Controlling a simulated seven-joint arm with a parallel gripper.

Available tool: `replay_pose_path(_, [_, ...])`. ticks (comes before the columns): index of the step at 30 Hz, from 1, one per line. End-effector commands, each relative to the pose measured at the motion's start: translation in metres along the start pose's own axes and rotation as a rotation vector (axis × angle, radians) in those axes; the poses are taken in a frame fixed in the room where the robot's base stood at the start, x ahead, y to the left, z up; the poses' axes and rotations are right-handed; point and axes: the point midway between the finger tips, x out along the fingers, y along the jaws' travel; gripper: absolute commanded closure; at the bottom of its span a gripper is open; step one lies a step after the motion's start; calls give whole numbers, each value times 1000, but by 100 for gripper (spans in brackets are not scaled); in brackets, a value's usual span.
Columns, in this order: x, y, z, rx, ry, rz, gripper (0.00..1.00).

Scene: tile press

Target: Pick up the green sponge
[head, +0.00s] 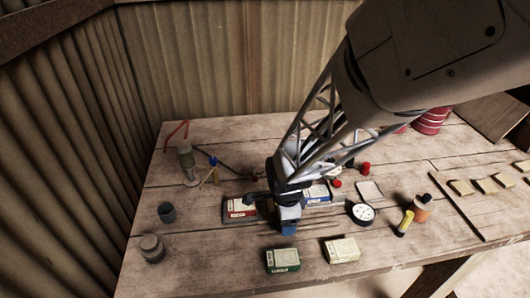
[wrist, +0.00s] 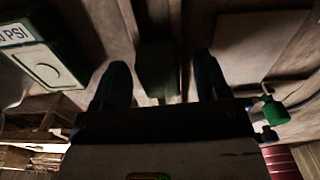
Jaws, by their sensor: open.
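My gripper (head: 289,228) is low over the middle of the table in the head view, with its blue fingertips pointing down. In the wrist view its two dark blue fingers (wrist: 160,74) are apart. A dark green block (wrist: 158,68), which looks like the green sponge, lies between and beyond the fingers, with gaps to both sides. I cannot tell how far below the fingertips it is. In the head view I cannot make out the sponge; the gripper and arm may hide it.
A green box with a white label (head: 283,260) and a cream box (head: 342,250) lie in front of the gripper. A red box (head: 239,209) is to its left, a blue-white box (head: 317,194) and a round dial (head: 361,212) to its right.

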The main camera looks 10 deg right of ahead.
Motion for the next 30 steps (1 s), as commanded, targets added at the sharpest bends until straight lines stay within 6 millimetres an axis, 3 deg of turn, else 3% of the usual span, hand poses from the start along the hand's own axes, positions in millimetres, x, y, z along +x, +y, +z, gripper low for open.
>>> replay_pose_path(9, [0,0,0,0,0,0,33])
replay_pose_path(19, [0,0,0,0,0,0,84])
replay_pose_path(30, [-3,0,0,0,0,0,85])
